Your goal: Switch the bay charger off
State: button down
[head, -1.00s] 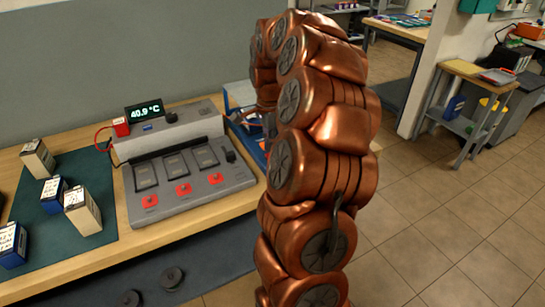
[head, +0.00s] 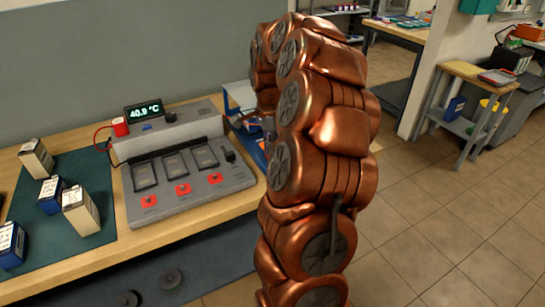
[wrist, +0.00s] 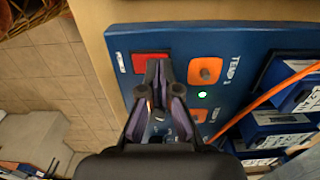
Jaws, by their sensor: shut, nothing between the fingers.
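In the wrist view, a blue panel (wrist: 125,45) bears a red rectangular piece (wrist: 152,62) with a small white label, orange round-centred parts (wrist: 205,71) and a lit green lamp (wrist: 202,95). My gripper (wrist: 159,66) is shut and empty. Its fingertips lie over the lower edge of the red piece; whether they touch it I cannot tell. The fingers hide part of the panel. In the head view, a blue unit (head: 240,97) shows partly behind my arm on the bench. A grey charger-like unit (head: 165,205) with three bays stands left of it.
An orange cable (wrist: 265,100) crosses the panel's right side near dark blue blocks (wrist: 275,138). A display (head: 145,111) reads 40.9 °C. Several battery boxes (head: 80,209) stand on a green mat (head: 75,165) at left. Tiled floor (head: 435,220) is clear at right.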

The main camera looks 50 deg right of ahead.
jog(key=shift+f, duration=0.3)
jog(key=shift+r, duration=3.55)
